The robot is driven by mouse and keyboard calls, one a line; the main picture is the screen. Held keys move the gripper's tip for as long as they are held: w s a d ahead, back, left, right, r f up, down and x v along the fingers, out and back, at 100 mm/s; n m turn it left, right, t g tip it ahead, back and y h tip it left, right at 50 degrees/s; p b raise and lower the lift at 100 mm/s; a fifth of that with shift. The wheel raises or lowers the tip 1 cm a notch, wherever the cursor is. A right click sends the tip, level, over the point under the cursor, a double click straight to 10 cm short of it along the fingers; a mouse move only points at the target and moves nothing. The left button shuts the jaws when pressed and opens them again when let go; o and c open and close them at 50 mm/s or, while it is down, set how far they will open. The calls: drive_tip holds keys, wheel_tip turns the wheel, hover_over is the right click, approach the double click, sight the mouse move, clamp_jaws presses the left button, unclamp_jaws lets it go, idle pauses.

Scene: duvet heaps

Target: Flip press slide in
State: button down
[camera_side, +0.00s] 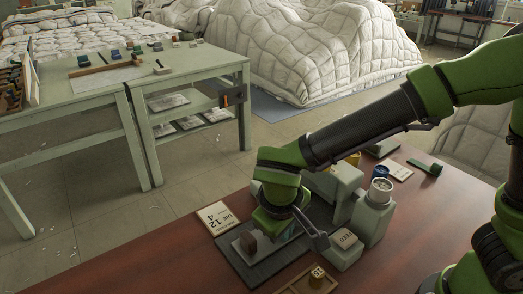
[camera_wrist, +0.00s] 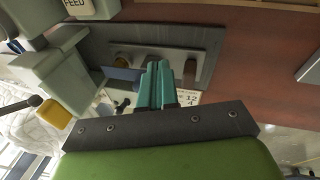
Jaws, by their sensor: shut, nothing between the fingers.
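A small grey-green press (camera_side: 343,190) stands on the brown table, with a block lettered FEED (camera_side: 345,239) at its front. A dark base plate (camera_side: 243,270) carries a lighter metal plate, perhaps the slide (camera_wrist: 150,54), with a brown block (camera_side: 248,243) on it. In the wrist view two brown, rounded pieces (camera_wrist: 120,61) stand on that plate, one on each side of my fingers. My gripper (camera_wrist: 157,68) is shut and empty, over the plate's edge in that view. Its fingertips are hidden in the side view; whether they touch anything I cannot tell.
A card marked DIE 12 4 (camera_side: 216,217) lies beside the base plate. A wooden tray (camera_side: 290,283) holding a brass piece is at the front. A lidded jar (camera_side: 380,190) stands behind.

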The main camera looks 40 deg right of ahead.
sight(260, 240)
drive_tip(key=w+a+m+t+h, duration=0.2)
drive_tip(key=w+a+m, duration=0.1)
drive_tip(key=w, duration=0.1)
drive_tip(key=shift+w+a+f+t+h, duration=0.25)
drive_tip(key=shift+w+a+t+h, duration=0.05)
drive_tip(key=shift+w+a+h, duration=0.1)
drive_tip(key=x, duration=1)
drive_tip(key=d, duration=1.1)
